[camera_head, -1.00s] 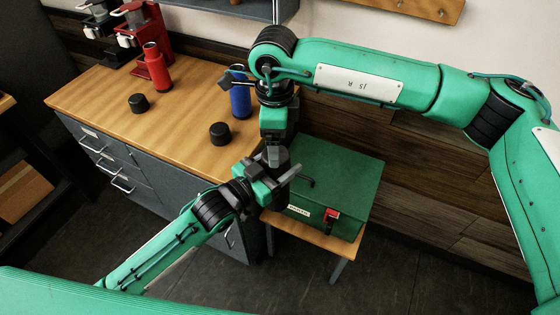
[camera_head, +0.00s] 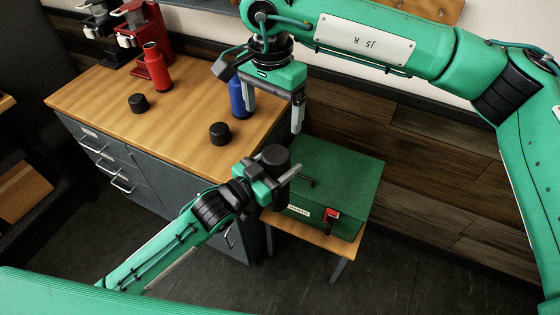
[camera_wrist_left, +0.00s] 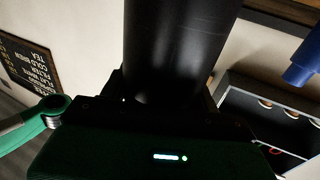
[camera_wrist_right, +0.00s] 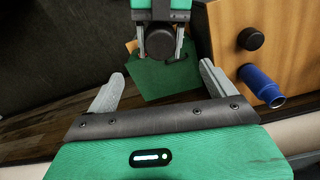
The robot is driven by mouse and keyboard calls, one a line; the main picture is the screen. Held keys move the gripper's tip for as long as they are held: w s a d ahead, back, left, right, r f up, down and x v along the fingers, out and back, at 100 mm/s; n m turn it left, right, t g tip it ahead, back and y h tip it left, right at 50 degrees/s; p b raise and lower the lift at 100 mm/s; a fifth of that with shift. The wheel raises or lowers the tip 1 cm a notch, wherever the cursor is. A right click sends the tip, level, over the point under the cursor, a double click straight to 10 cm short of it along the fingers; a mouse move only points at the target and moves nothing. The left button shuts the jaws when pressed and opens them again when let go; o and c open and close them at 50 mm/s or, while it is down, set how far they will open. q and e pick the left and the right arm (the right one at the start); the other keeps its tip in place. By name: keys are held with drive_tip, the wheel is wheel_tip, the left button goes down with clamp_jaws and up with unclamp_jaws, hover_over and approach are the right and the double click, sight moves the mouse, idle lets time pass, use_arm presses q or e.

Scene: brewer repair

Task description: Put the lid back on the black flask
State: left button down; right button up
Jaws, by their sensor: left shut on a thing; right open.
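My left gripper (camera_head: 272,178) is shut on the black flask (camera_head: 275,158) and holds it above the green box. The flask's dark body fills the upper middle of the left wrist view (camera_wrist_left: 175,50). From above, in the right wrist view, its top (camera_wrist_right: 160,43) is a wide dark disc with no open neck showing. This looks like the black lid seated on it, though dark on dark hides the seam. My right gripper (camera_wrist_right: 162,78) is open and empty, above and apart from the flask.
A blue flask (camera_head: 238,98) and a red flask (camera_head: 156,68), both without lids, stand on the wooden counter (camera_head: 180,115). Two black lids (camera_head: 138,102) (camera_head: 220,133) lie there. The green box (camera_head: 340,180) stands on a small table. A red brewer (camera_head: 140,35) is behind.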

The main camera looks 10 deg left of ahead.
sight(273, 154)
drive_tip(key=shift+f, duration=0.1)
wheel_tip(273, 154, down, 12)
drive_tip(key=shift+r, duration=0.1)
idle(0.5)
drive_tip(key=c, duration=1.2)
drive_tip(key=shift+o, duration=0.2)
drive_tip(key=shift+w+a+m, duration=0.1)
drive_tip(key=shift+m, duration=1.8)
drive_tip(key=o, duration=1.1)
